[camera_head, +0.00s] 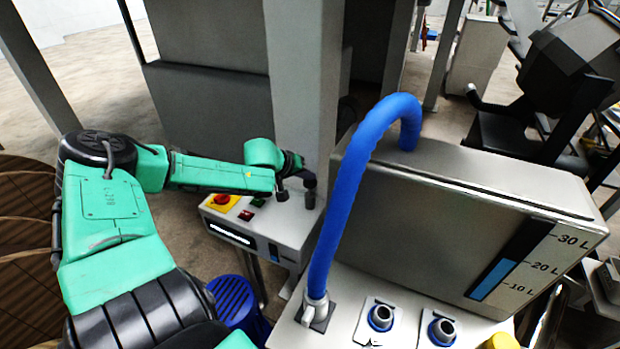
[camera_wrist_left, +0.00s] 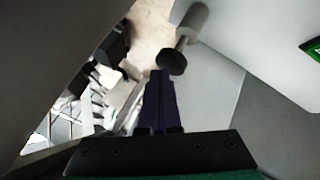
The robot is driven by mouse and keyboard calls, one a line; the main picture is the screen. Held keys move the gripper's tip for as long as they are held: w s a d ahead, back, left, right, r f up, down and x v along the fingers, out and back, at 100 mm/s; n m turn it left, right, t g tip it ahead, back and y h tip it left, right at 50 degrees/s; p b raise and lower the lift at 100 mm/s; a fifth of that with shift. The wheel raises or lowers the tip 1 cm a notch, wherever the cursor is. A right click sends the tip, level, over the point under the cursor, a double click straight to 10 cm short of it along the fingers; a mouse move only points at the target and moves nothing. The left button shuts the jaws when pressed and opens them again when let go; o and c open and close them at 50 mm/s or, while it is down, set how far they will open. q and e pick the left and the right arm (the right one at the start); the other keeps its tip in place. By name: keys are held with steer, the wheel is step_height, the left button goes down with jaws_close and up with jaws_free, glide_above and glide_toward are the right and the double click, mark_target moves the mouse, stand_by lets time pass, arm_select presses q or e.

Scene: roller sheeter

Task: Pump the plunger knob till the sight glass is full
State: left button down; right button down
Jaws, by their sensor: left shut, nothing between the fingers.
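A dark plunger knob (camera_head: 309,181) stands on a short stem at the right end of the grey control box. My left gripper (camera_head: 282,194) is shut and empty, just left of the knob above the box top. In the left wrist view, its closed fingers (camera_wrist_left: 160,78) end close to a dark round part (camera_wrist_left: 172,63), probably the knob or its stem end; contact cannot be told. A small dark window with blue (camera_head: 274,252) is on the box front; its level is too small to read. A larger gauge (camera_head: 491,280) on the tank shows blue to about 20 L. My right gripper is out of view.
The control box (camera_head: 262,232) carries a red button on yellow (camera_head: 222,202) and small green and red buttons. A grey post (camera_head: 303,80) rises behind it. A blue hose (camera_head: 345,190) and the grey tank (camera_head: 450,210) stand to the right.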

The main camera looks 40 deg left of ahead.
mark_target(308, 183)
arm_select(q)
steer(key=shift+s+f+b, duration=0.1)
steer(key=shift+f+b, duration=1.05)
steer(key=shift+f, duration=0.25)
stand_by(0.8)
steer(key=shift+r+p, duration=2.35)
steer(key=shift+p, duration=0.1)
steer(key=shift+r+p, duration=0.3)
steer(key=shift+r, duration=0.05)
step_height(308, 183, up, 4)
steer(key=p, duration=0.5)
steer(key=shift+r, duration=0.2)
